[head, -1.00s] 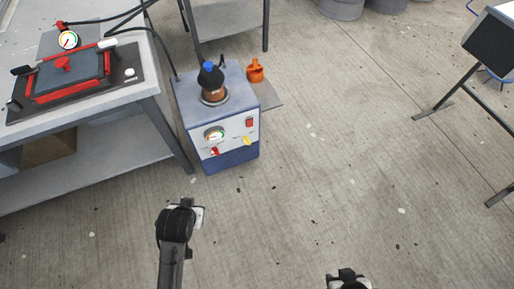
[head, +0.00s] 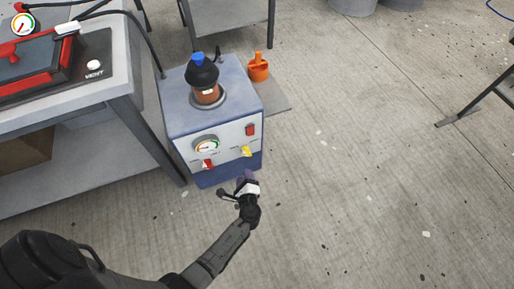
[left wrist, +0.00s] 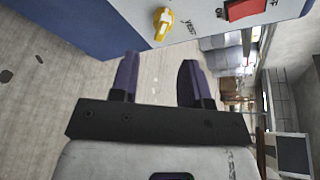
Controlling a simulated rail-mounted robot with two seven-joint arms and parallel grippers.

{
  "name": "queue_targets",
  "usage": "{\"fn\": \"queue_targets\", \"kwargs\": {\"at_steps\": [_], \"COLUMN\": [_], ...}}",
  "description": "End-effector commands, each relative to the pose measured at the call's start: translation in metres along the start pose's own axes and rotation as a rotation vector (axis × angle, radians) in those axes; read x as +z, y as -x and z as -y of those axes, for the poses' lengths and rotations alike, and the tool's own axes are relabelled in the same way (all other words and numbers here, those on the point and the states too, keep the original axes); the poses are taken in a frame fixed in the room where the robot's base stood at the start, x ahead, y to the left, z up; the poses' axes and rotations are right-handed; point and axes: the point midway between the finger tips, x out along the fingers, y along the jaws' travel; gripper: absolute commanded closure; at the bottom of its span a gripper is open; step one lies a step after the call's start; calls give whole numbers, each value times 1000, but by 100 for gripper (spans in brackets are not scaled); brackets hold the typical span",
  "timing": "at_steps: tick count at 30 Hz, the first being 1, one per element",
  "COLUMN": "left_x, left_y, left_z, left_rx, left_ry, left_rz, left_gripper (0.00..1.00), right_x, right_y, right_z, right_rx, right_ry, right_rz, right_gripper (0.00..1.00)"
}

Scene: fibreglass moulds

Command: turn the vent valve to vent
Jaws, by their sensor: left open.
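A blue-and-white pump cabinet (head: 180,125) stands on the floor, with a yellow valve handle (head: 246,151) low on the right of its front panel. The handle also shows at the top of the left wrist view (left wrist: 162,22), with a small dark label beside it. A red handle (head: 207,164) sits to its left. "VENT" is also written by a white knob (head: 94,65) on the bench. My left gripper (head: 246,180) is open and empty, just in front of and below the yellow handle, apart from it. Its dark fingers (left wrist: 157,72) point toward the panel. My right gripper is out of view.
A round gauge (head: 207,145) and a red switch (head: 250,130) share the panel. A brown jar with a black top (head: 203,75) stands on the cabinet. The bench (head: 125,100) is close on the left, an orange container (head: 258,68) behind. Floor to the right is clear.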

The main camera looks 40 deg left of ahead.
Motion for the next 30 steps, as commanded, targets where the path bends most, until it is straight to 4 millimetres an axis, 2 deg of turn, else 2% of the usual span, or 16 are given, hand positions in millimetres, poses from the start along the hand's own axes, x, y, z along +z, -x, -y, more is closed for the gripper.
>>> {"fn": "queue_targets", "kwargs": {"at_steps": [3,8,21,30], "left_x": [-8,-10,-14,-15], "left_y": [0,-10,-87,-126], "left_z": [6,5,7,8], "left_rx": [-37,-38,-37,-36], "left_ry": [-83,-118,-113,-114], "left_rz": [-51,-50,-48,-47], "left_gripper": [57,57,57,57], "right_x": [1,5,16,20], "right_y": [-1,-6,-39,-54], "right_z": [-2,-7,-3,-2], "right_rx": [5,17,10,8], "right_ry": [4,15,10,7], "right_rz": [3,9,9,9], "right_gripper": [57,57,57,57]}}
